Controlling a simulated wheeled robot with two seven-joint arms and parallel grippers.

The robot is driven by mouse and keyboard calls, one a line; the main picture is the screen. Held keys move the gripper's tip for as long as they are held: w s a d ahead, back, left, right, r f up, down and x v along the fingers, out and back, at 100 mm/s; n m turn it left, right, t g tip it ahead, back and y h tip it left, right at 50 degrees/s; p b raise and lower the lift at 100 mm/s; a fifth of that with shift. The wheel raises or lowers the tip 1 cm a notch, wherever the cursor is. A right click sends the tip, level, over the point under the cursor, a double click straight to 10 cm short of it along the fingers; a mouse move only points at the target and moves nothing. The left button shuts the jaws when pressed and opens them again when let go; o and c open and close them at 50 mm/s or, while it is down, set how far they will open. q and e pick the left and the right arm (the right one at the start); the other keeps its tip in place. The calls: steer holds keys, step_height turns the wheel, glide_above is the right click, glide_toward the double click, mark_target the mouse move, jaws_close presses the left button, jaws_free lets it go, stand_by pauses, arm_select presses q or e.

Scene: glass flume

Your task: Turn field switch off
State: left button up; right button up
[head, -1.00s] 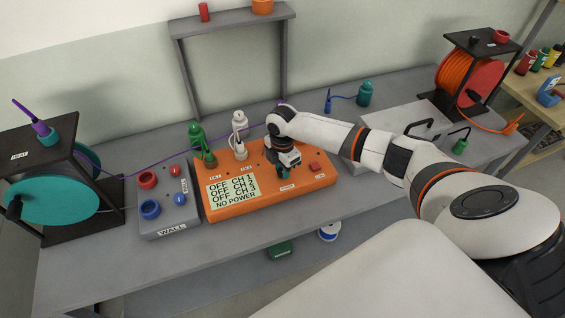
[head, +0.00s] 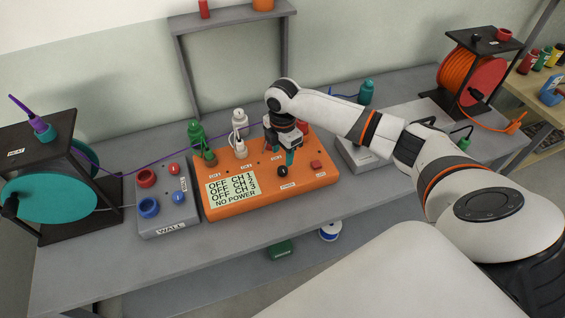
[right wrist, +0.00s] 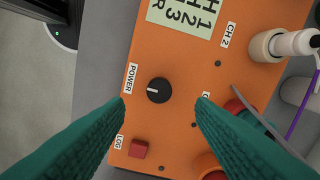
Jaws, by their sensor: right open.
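The orange box (head: 240,205) stands on the bench, its display (head: 232,188) reading OFF for CH 1, CH 2 and CH 3, and NO POWER. A round black knob (head: 283,171) with a white pointer line sits by the POWER label; it also shows in the right wrist view (right wrist: 159,90). No label reading "field" is legible. My right gripper (head: 282,155) is open and empty above the box, just behind the knob in the head view. In the right wrist view, its teal fingers (right wrist: 162,101) are apart, with the knob between and slightly beyond their tips. My left gripper is out of view.
A red button (head: 317,165) by the LOG label is right of the knob. Green (head: 195,133) and white (head: 240,122) plugs stand at the box's back. A grey WALL box (head: 168,215) is to the left. Cable reels stand at both sides. The bench front is clear.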

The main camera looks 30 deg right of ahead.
mark_target(282, 169)
step_height(282, 169, up, 6)
steer(key=shift+f+b, duration=0.15)
steer(key=shift+b, duration=0.35)
